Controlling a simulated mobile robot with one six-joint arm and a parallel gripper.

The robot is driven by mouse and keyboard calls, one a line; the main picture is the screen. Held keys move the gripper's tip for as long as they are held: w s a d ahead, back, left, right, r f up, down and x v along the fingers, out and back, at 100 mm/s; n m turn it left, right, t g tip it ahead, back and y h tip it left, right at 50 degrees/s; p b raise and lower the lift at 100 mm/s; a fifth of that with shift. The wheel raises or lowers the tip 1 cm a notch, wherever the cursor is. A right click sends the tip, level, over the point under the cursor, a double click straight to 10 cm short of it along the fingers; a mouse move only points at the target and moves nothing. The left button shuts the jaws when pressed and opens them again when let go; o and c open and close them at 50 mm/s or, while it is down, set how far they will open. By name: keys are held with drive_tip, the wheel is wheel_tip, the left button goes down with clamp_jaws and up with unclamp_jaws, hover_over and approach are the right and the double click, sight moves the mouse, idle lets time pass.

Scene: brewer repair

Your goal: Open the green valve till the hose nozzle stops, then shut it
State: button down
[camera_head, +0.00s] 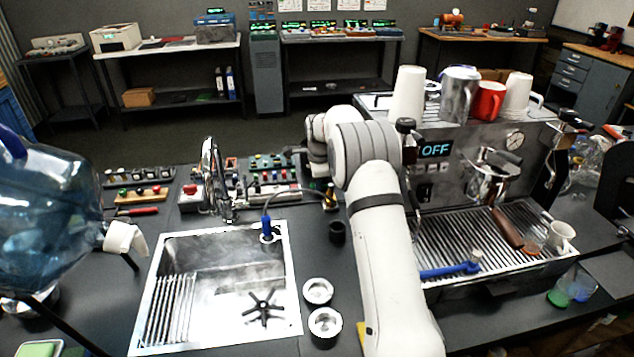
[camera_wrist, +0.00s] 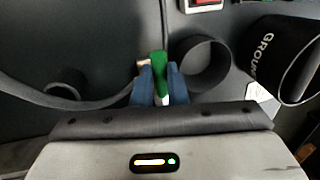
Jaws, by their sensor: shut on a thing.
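In the wrist view, the blue fingers of my gripper (camera_wrist: 160,84) are shut on the green valve handle (camera_wrist: 159,64). A bit of brass shows beside the handle, at the left finger. In the head view, the brass valve body (camera_head: 330,198) stands behind the sink, partly beside my arm. My gripper and the green handle are hidden behind my arm there. The hose (camera_head: 281,192) arcs left from the valve to its blue nozzle (camera_head: 267,230), which sits at the back right corner of the sink. I cannot tell whether water is running.
The steel sink (camera_head: 288,275) lies in front of the valve. A black cup (camera_head: 337,232) and two metal baskets (camera_head: 318,291) stand right of it. The espresso machine (camera_head: 447,200) is right of my arm. A black grounds bin (camera_wrist: 276,55) is right of my gripper.

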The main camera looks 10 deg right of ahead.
idle(0.4)
drive_tip(key=shift+s+d+n+g+y+b, duration=0.15)
drive_tip(key=shift+s+d+n+y+b, duration=0.35)
drive_tip(key=shift+n, duration=1.3)
drive_tip(key=shift+s+d+n+g+y+b, duration=0.15)
drive_tip(key=shift+s+n+b, duration=0.5)
drive_tip(key=shift+n, duration=1.15)
drive_tip(key=shift+s+d+n+g+y+b, duration=0.1)
drive_tip(key=shift+s+d+n+y+b, duration=0.35)
drive_tip(key=shift+n, duration=1.35)
drive_tip(key=c, duration=1.5)
unclamp_jaws()
drive_tip(key=shift+o, duration=0.2)
drive_tip(key=w+b+v, duration=0.1)
drive_tip(key=v, duration=0.6)
drive_tip(key=shift+s+r+b, duration=0.3)
drive_tip(key=shift+s+b, duration=0.05)
drive_tip(key=shift+s, duration=0.2)
